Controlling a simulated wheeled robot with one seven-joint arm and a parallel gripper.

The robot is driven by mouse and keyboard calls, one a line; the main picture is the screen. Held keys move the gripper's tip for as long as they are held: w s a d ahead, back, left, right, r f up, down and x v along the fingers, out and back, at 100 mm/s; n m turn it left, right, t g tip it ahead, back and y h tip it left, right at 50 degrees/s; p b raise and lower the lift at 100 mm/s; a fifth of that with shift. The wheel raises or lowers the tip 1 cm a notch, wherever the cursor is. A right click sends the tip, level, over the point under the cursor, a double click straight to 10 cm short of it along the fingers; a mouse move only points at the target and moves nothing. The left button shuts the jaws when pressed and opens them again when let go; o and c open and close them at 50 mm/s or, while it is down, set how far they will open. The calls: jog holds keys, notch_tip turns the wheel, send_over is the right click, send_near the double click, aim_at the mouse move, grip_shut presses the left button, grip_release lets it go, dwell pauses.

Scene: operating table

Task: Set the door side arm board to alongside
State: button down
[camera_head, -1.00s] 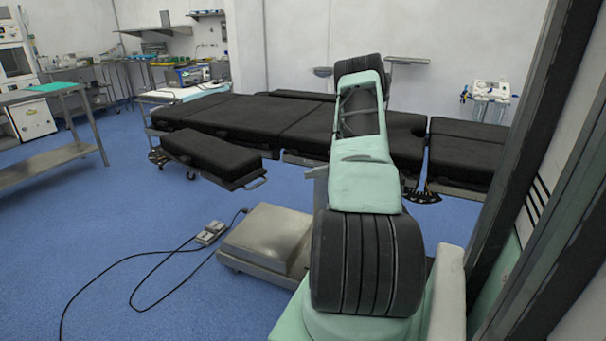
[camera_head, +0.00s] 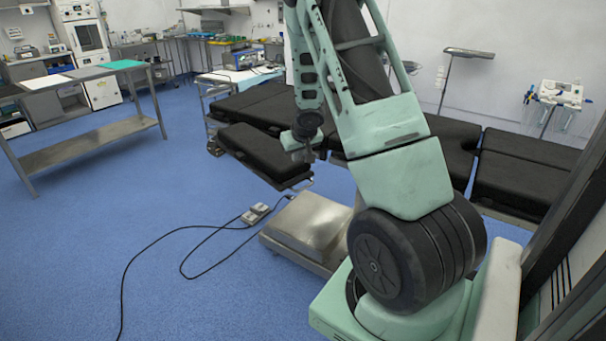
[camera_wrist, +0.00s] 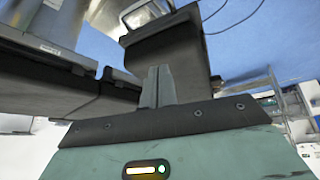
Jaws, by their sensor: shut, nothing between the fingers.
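The door side arm board (camera_head: 262,152) is a black padded board at the near side of the operating table (camera_head: 520,160). Its left end lies close to the table and its right end angles out over the floor, with a thin metal handle at that end. My gripper (camera_head: 303,155) is shut and empty, at the board's right end. In the wrist view, the fingers (camera_wrist: 158,86) are together, in front of a dark block that appears to be the board (camera_wrist: 175,58). Whether they touch it I cannot tell. My arm hides part of the table.
A metal pedestal base (camera_head: 308,228) stands below, with a foot pedal (camera_head: 255,213) and a cable on the blue floor. A steel side table (camera_head: 95,148) is at left. Open floor lies between. A dark frame (camera_head: 570,210) stands close at right.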

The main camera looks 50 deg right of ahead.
jog(key=s+a+r+n+g+h, duration=0.1)
jog(key=s+a+r+g, duration=0.1)
jog(key=a, duration=0.2)
jog(key=b, duration=0.4)
send_near(306, 175)
jog(key=shift+n+h, duration=0.3)
jog(key=f, duration=0.2)
jog(key=w+a+f, duration=0.1)
jog(key=a+f, duration=0.1)
jog(key=f, duration=0.1)
jog(key=shift+w+f, duration=0.35)
jog(key=d, duration=0.1)
jog(key=d+f, duration=0.1)
jog(key=shift+s+d+f, duration=0.15)
jog(key=shift+s+d, duration=0.2)
jog(key=shift+s, duration=0.05)
jog(key=shift+s+d+f, duration=0.1)
jog(key=shift+d, duration=0.2)
